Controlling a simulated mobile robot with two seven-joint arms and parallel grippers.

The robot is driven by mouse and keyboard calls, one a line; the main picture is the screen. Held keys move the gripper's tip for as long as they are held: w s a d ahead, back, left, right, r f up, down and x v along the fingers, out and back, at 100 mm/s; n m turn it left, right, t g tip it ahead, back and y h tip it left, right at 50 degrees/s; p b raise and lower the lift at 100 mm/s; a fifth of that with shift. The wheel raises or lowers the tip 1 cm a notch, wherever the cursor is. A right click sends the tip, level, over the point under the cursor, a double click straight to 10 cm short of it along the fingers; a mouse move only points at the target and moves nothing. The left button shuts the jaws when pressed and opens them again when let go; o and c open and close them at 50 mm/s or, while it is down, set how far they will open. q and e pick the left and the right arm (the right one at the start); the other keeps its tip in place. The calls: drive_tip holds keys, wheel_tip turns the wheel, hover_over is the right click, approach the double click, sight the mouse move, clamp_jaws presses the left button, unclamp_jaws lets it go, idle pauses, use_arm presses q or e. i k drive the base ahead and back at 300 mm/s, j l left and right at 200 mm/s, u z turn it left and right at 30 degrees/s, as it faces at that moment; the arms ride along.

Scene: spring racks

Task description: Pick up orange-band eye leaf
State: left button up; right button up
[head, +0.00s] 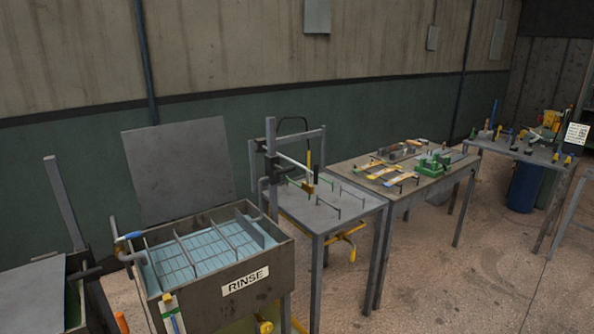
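Several flat leaf pieces (385,174) with yellow, orange-looking and blue parts lie on the wooden-topped table (440,183) right of centre. They are small in the head view, and I cannot tell which one is the orange-band eye leaf. A green fixture (433,164) stands beside them on the same table. Neither of my grippers shows in the head view.
A rinse tank (258,284) with blue liquid and dividers stands front left, its grey lid raised behind. A grey metal table (352,215) with a post frame stands between tank and wooden table. A cluttered far table (535,158) stands right. Floor at lower right is clear.

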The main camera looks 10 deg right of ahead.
sight(400, 146)
drive_tip(key=i+l+z, duration=0.25)
drive_tip(key=z, duration=0.15)
drive_tip(key=i+l+z, duration=0.35)
drive_tip(key=i+z, duration=0.4)
drive_tip(key=i+l+z, duration=0.1)
drive_tip(key=i, duration=1.4)
drive_tip(key=i+l+u, duration=0.15)
drive_tip(key=i+u, duration=0.15)
drive_tip(key=i, duration=0.25)
drive_tip(key=i+l+u, duration=0.35)
drive_tip(key=i, duration=0.15)
drive_tip(key=i+j, duration=0.05)
drive_tip(key=j, duration=0.05)
